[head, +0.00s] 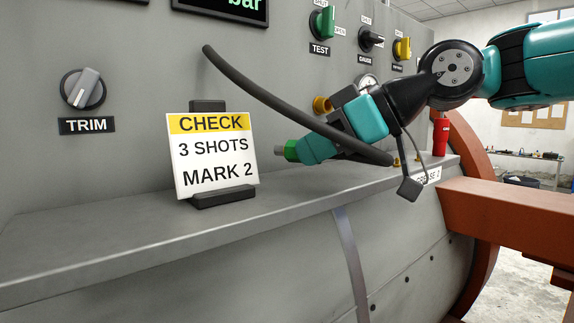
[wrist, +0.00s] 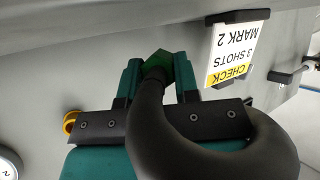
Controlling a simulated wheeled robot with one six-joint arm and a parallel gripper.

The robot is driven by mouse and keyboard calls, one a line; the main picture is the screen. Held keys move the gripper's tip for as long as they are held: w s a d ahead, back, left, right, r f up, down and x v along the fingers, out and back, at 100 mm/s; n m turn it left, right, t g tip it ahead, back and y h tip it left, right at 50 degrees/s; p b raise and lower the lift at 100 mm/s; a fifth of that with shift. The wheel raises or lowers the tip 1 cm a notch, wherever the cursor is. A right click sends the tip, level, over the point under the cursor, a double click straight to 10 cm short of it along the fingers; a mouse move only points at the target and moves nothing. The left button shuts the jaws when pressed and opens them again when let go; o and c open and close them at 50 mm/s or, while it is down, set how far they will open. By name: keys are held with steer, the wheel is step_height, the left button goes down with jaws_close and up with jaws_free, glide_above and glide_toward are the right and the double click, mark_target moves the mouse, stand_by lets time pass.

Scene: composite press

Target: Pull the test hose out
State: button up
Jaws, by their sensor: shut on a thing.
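My gripper (head: 300,150) is shut on the green end fitting (head: 291,151) of the black test hose (head: 290,108). The fitting's short metal tip points left in the head view and touches nothing I can see. In the wrist view the green fitting (wrist: 160,66) sits between the two fingers, and the hose (wrist: 150,130) curls from it over my gripper. The hose's other end reaches up left to the grey panel; I cannot tell whether it is fixed there. A brass port (head: 321,105) on the panel stands apart from the fitting, behind my gripper.
A sign (head: 213,157) reading CHECK 3 SHOTS MARK 2 stands on the grey ledge (head: 120,240), just left of the fitting. A TEST knob (head: 322,23) and a TRIM knob (head: 83,89) are on the panel. A red container (head: 440,137) stands at right. The left ledge is clear.

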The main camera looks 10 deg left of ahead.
steer(key=shift+f, duration=0.15)
steer(key=shift+f+b, duration=0.85)
steer(key=shift+b, duration=0.05)
steer(key=o, duration=1.1)
